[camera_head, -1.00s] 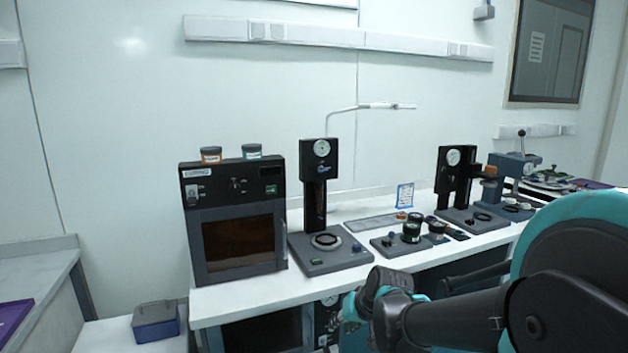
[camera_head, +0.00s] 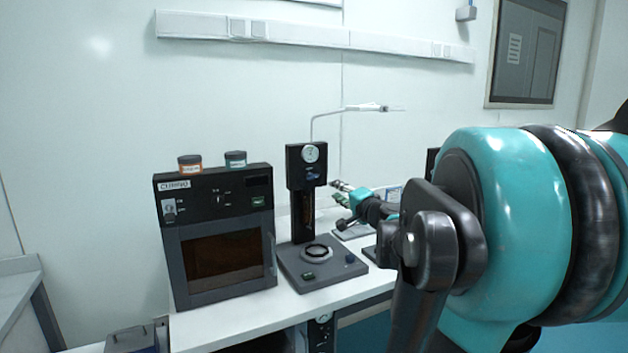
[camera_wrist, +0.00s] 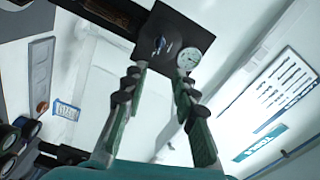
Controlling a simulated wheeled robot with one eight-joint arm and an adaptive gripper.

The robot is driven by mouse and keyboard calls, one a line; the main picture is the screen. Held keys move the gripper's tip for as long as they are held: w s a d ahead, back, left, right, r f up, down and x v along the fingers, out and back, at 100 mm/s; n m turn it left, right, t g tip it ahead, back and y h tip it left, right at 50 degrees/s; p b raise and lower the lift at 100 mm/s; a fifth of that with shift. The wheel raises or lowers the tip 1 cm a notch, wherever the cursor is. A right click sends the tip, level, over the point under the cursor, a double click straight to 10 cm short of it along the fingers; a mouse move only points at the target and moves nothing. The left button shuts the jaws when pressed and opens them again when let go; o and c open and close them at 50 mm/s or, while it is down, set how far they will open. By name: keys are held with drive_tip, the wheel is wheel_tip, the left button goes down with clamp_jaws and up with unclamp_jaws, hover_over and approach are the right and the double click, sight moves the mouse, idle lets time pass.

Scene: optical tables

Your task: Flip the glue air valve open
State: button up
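A black dispenser column (camera_head: 306,185) stands on a dark base, with a round white gauge (camera_head: 309,153) on its head. In the wrist view its black front plate carries the gauge (camera_wrist: 189,58) and a small knob or lever (camera_wrist: 160,43), which I take for the glue air valve; its setting cannot be made out. My gripper (camera_head: 337,192) is just right of the column in the head view. In the wrist view my gripper (camera_wrist: 161,74) has its two fingers apart, nothing between them, tips pointing at the plate. Whether they touch it is unclear.
A dark oven (camera_head: 222,240) with two jars on top stands left of the column on the white bench (camera_head: 230,320). A thin metal arm (camera_head: 345,110) reaches out above and behind the column. My own arm hides the bench's right side.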

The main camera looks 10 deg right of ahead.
sight(314, 178)
drive_tip(key=x, duration=1.5)
drive_tip(key=shift+w+a+f, duration=0.1)
drive_tip(key=shift+w+a, duration=0.1)
drive_tip(key=shift+w, duration=0.15)
clamp_jaws()
